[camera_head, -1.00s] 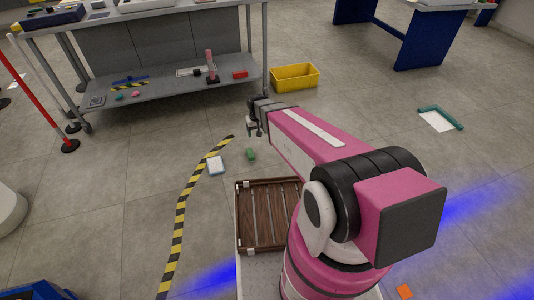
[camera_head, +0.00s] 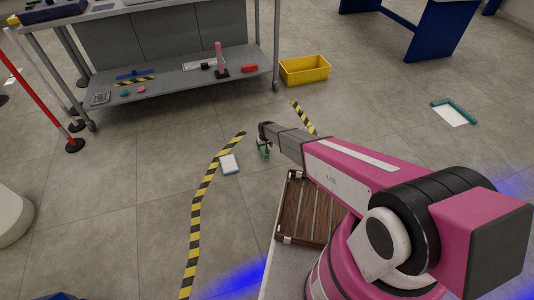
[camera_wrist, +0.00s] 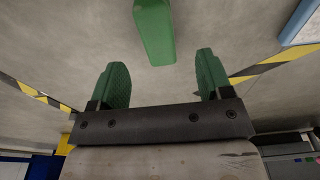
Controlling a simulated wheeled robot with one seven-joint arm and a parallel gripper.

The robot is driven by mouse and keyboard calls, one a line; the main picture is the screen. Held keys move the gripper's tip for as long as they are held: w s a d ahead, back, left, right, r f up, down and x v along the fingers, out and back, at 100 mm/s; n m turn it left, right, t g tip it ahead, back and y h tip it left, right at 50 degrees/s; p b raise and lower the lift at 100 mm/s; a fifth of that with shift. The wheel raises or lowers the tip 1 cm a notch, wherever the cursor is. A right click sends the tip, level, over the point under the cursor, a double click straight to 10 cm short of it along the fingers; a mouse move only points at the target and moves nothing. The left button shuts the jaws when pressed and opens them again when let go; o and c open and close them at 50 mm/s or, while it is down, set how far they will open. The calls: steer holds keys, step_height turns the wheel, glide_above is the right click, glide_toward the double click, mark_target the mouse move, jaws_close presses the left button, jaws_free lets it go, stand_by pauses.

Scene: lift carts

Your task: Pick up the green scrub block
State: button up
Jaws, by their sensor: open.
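The green scrub block (camera_wrist: 155,30) lies on the grey floor, at the top middle of the wrist view, ahead of my fingertips and laterally between them. In the head view the green block (camera_head: 264,153) shows just below the end of my arm, partly covered by it. My gripper (camera_wrist: 157,75) is open, with two green ribbed fingers apart and nothing between them. In the head view my gripper (camera_head: 264,140) is low near the floor, over the block; its fingers are hard to make out. I see no contact with the block.
A white and blue block (camera_head: 229,163) lies left of the green one, by yellow-black floor tape (camera_head: 197,215). A wooden slatted crate (camera_head: 308,210) is near my base. A yellow bin (camera_head: 304,70) and a grey cart (camera_head: 170,85) stand beyond. Floor around is mostly clear.

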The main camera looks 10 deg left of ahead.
mark_target(264, 150)
steer(key=f, duration=0.5)
steer(key=w+f, duration=0.1)
steer(key=f, duration=0.2)
steer(key=shift+w+a, duration=0.1)
steer(key=shift+a, duration=0.1)
steer(key=c, duration=1.1)
steer(key=shift+c, duration=0.2)
steer(key=shift+r, duration=0.8)
step_height(264, 150, up, 3)
steer(key=shift+f, duration=0.1)
steer(key=s+a+r, duration=0.5)
steer(key=s+r, duration=0.1)
steer(key=s, duration=0.4)
steer(key=shift+s+a+r, duration=0.2)
steer(key=shift+r, duration=0.15)
